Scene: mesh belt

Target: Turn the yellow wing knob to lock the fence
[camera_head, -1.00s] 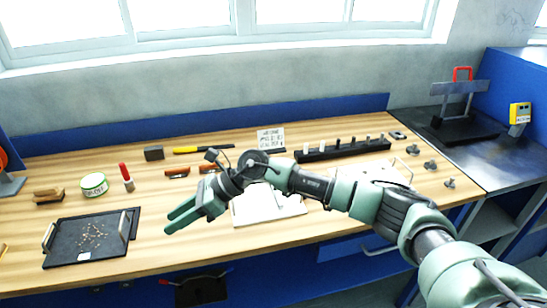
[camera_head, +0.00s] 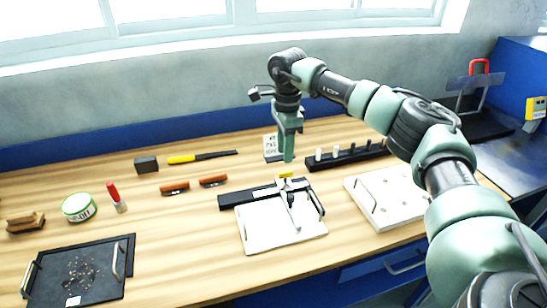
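The yellow wing knob (camera_head: 284,175) sits on the black fence (camera_head: 238,200), which lies across the far end of a white board (camera_head: 262,236) on the bench. A grey and black fitting (camera_head: 291,200) with a rod runs from the knob over the board. My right gripper (camera_head: 288,158) points straight down just above the knob, and a small gap seems to lie between them. Its fingers overlap in this view, so I cannot tell how far apart they are. My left gripper is not in view.
A small sign (camera_head: 270,146) stands close behind the gripper. A black rack (camera_head: 345,157) with several pegs is to its right, and a second white board (camera_head: 380,205) is nearer. Two orange-brown handled tools (camera_head: 213,180) lie left. A black tray (camera_head: 108,285) is front left.

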